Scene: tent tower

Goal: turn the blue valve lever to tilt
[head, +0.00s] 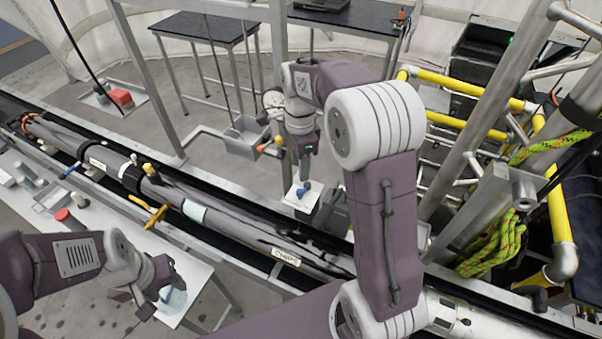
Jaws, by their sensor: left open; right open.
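A small blue lever or knob (303,188) stands on a white plate (296,203) beyond the long grey pipe, near the middle of the head view. My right gripper (304,165) points down just above it. It looks apart from the blue part, and its jaws are open. A second small blue handle (69,171) is on the pipe at the left. Which blue part is the valve lever I cannot tell for certain.
The long grey pipe (215,222) crosses from left to lower right, with yellow handles (150,212) on it. A metal box (246,136) and orange-tipped handle (268,144) are close to my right gripper. Yellow rails (462,84) and metal posts stand at the right.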

